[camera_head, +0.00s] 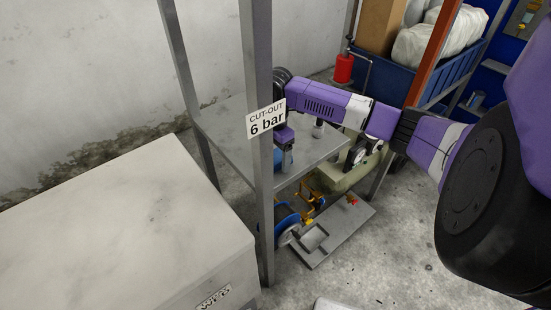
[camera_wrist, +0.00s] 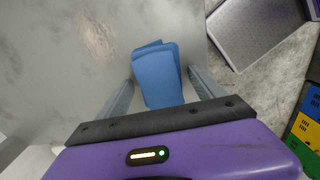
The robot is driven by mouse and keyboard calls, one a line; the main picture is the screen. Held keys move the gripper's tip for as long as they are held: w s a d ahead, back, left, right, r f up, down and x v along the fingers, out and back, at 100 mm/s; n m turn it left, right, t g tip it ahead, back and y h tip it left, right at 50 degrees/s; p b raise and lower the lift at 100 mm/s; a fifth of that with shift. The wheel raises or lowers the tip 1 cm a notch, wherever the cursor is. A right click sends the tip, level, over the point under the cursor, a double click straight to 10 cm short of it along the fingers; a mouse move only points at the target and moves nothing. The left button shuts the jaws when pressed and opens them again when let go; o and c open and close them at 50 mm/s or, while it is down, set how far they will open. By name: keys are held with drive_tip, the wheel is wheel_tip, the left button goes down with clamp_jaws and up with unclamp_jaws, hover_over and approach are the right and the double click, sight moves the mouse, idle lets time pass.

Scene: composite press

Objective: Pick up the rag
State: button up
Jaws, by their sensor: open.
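The blue rag (camera_wrist: 158,75) lies folded on a smooth grey surface in the wrist view. My gripper (camera_wrist: 162,78) is open, with one grey finger on each side of the rag. The rag shows between the fingers, and I cannot tell whether they touch it. In the head view my arm reaches over the grey metal shelf (camera_head: 222,125), and its wrist is partly hidden behind the post.
A grey post (camera_head: 264,220) with a "CUT-OUT 6 bar" sign (camera_head: 266,118) stands in front of my wrist. A pale cabinet (camera_head: 110,225) is at left. Below the shelf are a blue-wheeled item (camera_head: 285,225) and a grey tray (camera_head: 340,232). A blue bin (camera_head: 440,80) stands at upper right.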

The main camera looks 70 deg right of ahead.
sight(276, 156)
drive_tip(key=c, duration=1.5)
drive_tip(key=shift+o, duration=0.2)
wheel_tip(276, 156, up, 20)
drive_tip(key=b, duration=0.2)
